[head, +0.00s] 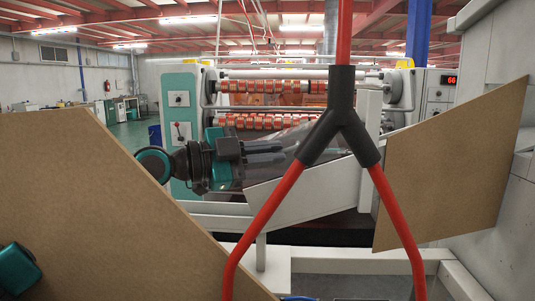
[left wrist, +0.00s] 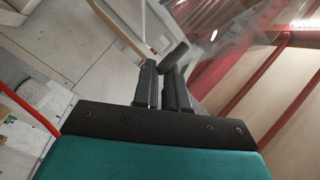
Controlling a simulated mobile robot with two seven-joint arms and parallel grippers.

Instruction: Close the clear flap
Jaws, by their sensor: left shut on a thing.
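The clear flap (head: 268,168) is a see-through, tilted panel on the front of the machine in the head view, partly hidden by my left gripper and a red tube. My left gripper (head: 284,150) reaches in from the left, its fingers pointing right across the flap. In the left wrist view, the left gripper (left wrist: 164,72) is shut on a dark handle (left wrist: 176,54) by the clear flap (left wrist: 212,62). The exact contact is hard to make out.
A red forked tube (head: 392,205) with a black joint stands close in front. Brown boards stand at left (head: 90,190) and right (head: 450,165), blocking much of the view. Behind the flap, the machine has rows of red-and-tan rolls (head: 265,87). Open floor lies at the far left.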

